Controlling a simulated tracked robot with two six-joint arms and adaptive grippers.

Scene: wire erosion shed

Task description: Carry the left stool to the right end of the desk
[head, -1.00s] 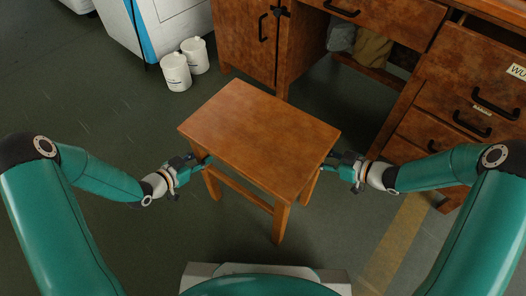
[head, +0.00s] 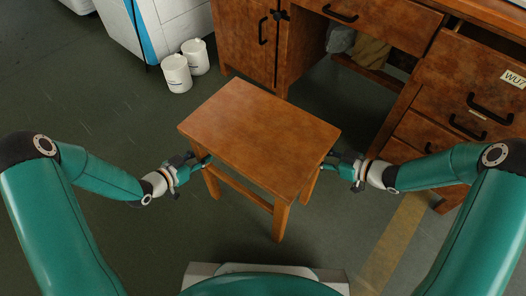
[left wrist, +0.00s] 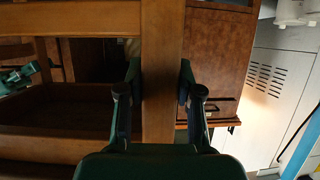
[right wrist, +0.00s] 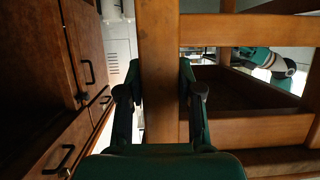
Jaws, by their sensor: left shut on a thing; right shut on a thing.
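A brown wooden stool (head: 258,137) with a rectangular seat is held between my two arms in the middle of the head view. My left gripper (head: 203,163) is shut on a leg at its left side; in the left wrist view the fingers close around the upright leg (left wrist: 162,70). My right gripper (head: 328,162) is shut on a leg at the right side, and the right wrist view shows its fingers around that leg (right wrist: 159,70). The brown wooden desk (head: 430,85) stands behind and to the right. Whether the stool's feet touch the floor is hard to tell.
Two white tubs (head: 176,73) stand on the floor at the back left, beside a white machine (head: 168,25). The desk's drawers are close to my right arm. A yellow floor stripe (head: 393,243) runs at the lower right. The floor on the left is clear.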

